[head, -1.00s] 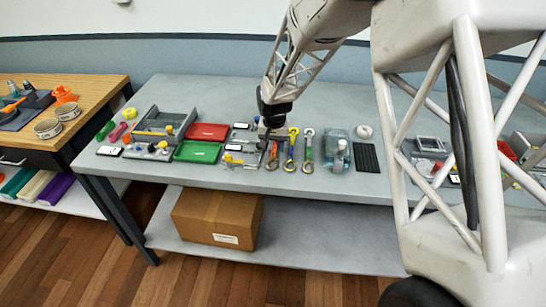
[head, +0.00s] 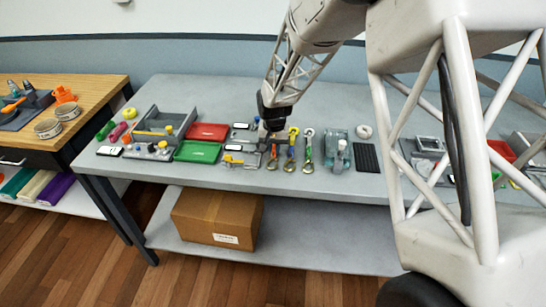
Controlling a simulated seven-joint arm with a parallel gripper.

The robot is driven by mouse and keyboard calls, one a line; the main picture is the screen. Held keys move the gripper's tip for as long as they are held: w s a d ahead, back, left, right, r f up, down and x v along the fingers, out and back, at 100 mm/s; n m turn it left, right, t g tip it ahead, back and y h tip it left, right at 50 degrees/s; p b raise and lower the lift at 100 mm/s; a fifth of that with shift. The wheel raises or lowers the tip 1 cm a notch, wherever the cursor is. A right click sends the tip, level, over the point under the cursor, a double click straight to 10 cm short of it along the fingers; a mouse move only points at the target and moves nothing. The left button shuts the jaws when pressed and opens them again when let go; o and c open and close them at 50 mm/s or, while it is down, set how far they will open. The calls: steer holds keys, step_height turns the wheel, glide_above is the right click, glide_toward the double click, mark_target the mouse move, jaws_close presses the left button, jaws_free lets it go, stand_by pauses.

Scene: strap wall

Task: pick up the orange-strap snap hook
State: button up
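Several snap hooks on straps lie in a row near the front edge of the grey table. The orange-strap snap hook (head: 272,162) is the leftmost of the row, with its metal end toward the table's front edge. Beside it on the right lie a hook with a blue and yellow strap (head: 291,150) and one with a green and red strap (head: 308,150). My gripper (head: 269,134) points down over the upper end of the orange-strap hook. The arm hides that upper end. The fingers are too small and dark to tell whether they are open or touch the hook.
A green tray (head: 197,152) and a red tray (head: 207,131) lie to the left. A clear bottle (head: 341,158) and a black ribbed pad (head: 367,157) lie to the right. A cardboard box (head: 217,218) sits on the lower shelf.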

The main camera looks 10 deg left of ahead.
mark_target(274, 149)
jaws_close()
steer(key=shift+r, duration=0.8)
step_height(274, 149, up, 2)
steer(key=shift+r, duration=0.1)
steer(key=s+d, duration=0.3)
steer(key=s, duration=0.4)
steer(key=s+d+r, duration=0.1)
steer(key=s+d, duration=0.1)
steer(key=s, duration=0.6)
steer(key=shift+d, duration=0.4)
steer(key=shift+r, duration=0.1)
steer(key=shift+w, duration=0.15)
